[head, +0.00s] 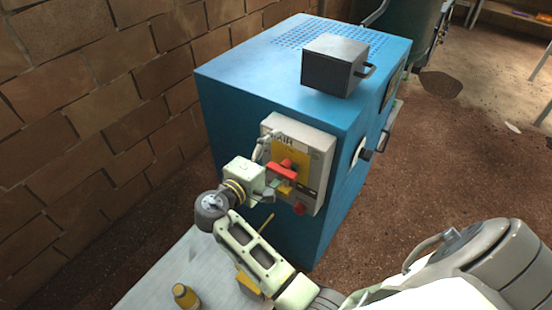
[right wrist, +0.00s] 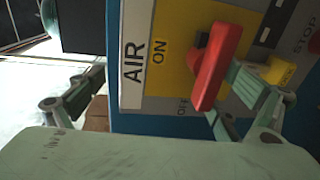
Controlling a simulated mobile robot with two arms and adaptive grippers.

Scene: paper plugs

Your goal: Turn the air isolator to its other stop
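The air isolator has a red handle (head: 284,168) on a yellow plate, on a grey box (head: 318,150) fixed to the front of the blue cabinet. In the right wrist view the handle (right wrist: 218,65) shows large, with its lower end beside the OFF label; the ON label (right wrist: 159,52) is to its left. My right gripper (head: 268,186) is just in front of the box. Its fingers (right wrist: 168,76) are spread, and the handle appears between them, nearer the right finger. I cannot tell whether they touch. My left gripper is in neither view.
The blue cabinet (head: 240,105) carries a dark grey box (head: 334,66) with a handle on top. A red button (head: 299,208) sits low on the isolator box. A brick wall (head: 80,120) stands at left. A yellow-capped object (head: 185,295) is on a pale surface at lower left.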

